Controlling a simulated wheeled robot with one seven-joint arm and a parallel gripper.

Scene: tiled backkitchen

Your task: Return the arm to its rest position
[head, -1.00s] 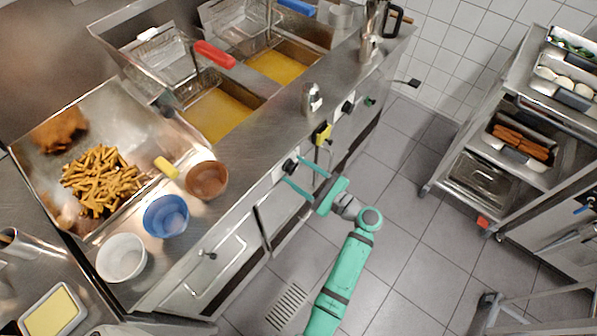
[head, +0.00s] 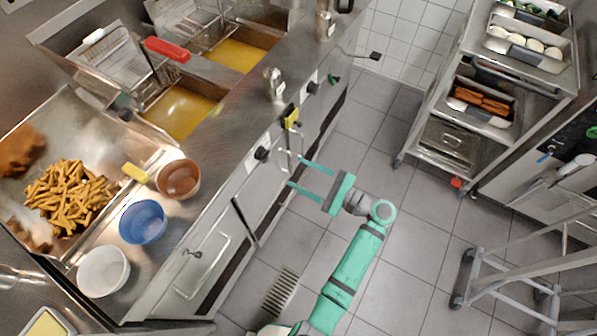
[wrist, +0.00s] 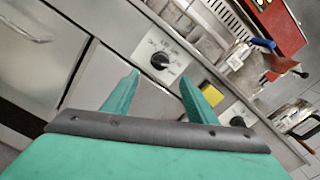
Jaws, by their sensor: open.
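My gripper (head: 304,175) is green with two long fingers, spread apart and empty. In the head view it hangs over the floor in front of the fryer cabinet, its fingers pointing left towards the cabinet front. My green arm (head: 350,265) reaches up to it from the bottom of the picture. In the wrist view the two fingers (wrist: 158,95) stand apart, with a black knob (wrist: 160,61) and a yellow part (wrist: 212,94) on the cabinet front beyond them. Whether the fingertips touch the cabinet cannot be told, but a gap seems to show.
The steel counter (head: 235,115) carries fries (head: 70,195), a brown bowl (head: 178,179), a blue bowl (head: 143,221) and a white bowl (head: 103,271). A trolley (head: 450,145) with food trays stands at the right, a metal frame (head: 510,280) at lower right. Tiled floor (head: 420,235) between is clear.

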